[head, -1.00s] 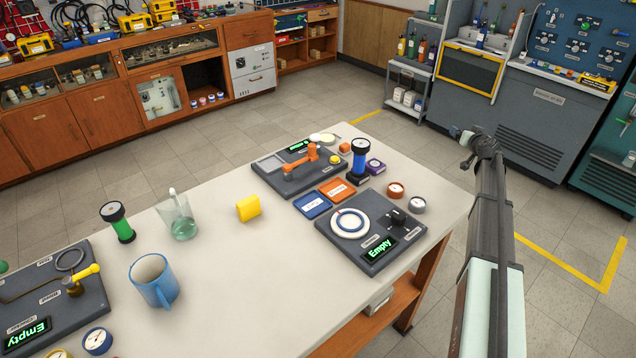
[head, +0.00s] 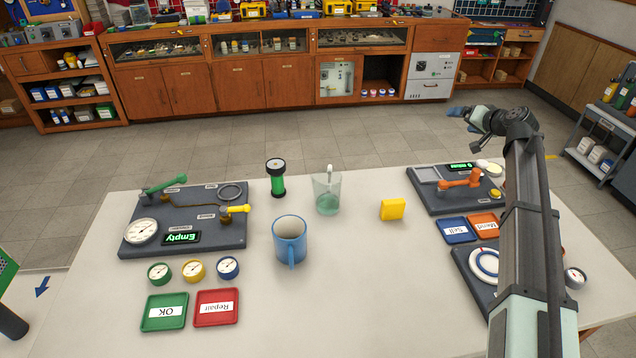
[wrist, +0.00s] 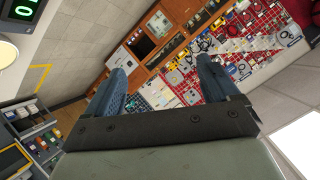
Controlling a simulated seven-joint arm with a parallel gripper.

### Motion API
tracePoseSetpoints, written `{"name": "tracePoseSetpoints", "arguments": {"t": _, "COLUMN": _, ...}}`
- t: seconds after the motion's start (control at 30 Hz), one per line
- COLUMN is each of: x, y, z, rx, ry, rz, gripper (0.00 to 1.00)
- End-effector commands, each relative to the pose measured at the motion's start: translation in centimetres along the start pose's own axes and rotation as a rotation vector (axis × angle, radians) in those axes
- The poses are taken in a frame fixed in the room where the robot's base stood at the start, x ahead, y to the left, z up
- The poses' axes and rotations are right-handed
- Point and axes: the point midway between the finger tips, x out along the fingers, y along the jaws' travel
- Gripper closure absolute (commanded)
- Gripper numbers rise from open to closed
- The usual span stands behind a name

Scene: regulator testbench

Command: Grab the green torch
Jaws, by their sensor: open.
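The green torch (head: 277,178), a short green cylinder with a black head and black base, stands upright on the white table in the head view, left of the glass beaker. My gripper (head: 459,112) is raised beyond the table's back right side, well to the right of the torch and apart from it. In the wrist view my gripper (wrist: 160,85) has its two blue fingers spread wide with nothing between them. The torch does not show in the wrist view.
A glass beaker (head: 327,194), a blue mug (head: 290,240) and a yellow block (head: 392,209) stand near the torch. A gauge panel (head: 185,250) lies to its left, and an orange-handled panel (head: 440,204) lies at right. The table's front middle is clear.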

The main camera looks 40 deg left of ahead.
Motion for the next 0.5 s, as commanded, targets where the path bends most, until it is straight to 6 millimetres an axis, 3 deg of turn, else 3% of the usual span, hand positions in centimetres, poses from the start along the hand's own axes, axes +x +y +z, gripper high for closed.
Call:
{"name": "tracePoseSetpoints", "arguments": {"t": 0.03, "x": 0.9, "y": -3.1, "z": 1.2, "rx": -0.019, "ry": -0.038, "rz": -0.020, "gripper": 0.12}}
{"name": "tracePoseSetpoints", "arguments": {"t": 0.1, "x": 1.9, "y": -6.7, "z": 2.7, "rx": -0.044, "ry": -0.090, "rz": -0.036, "gripper": 0.12}}
{"name": "tracePoseSetpoints", "arguments": {"t": 0.3, "x": 3.9, "y": -15.8, "z": 7.9, "rx": -0.160, "ry": -0.239, "rz": -0.057, "gripper": 0.12}}
{"name": "tracePoseSetpoints", "arguments": {"t": 0.5, "x": 4.6, "y": -23.8, "z": 13.5, "rx": -0.305, "ry": -0.380, "rz": -0.053, "gripper": 0.12}}
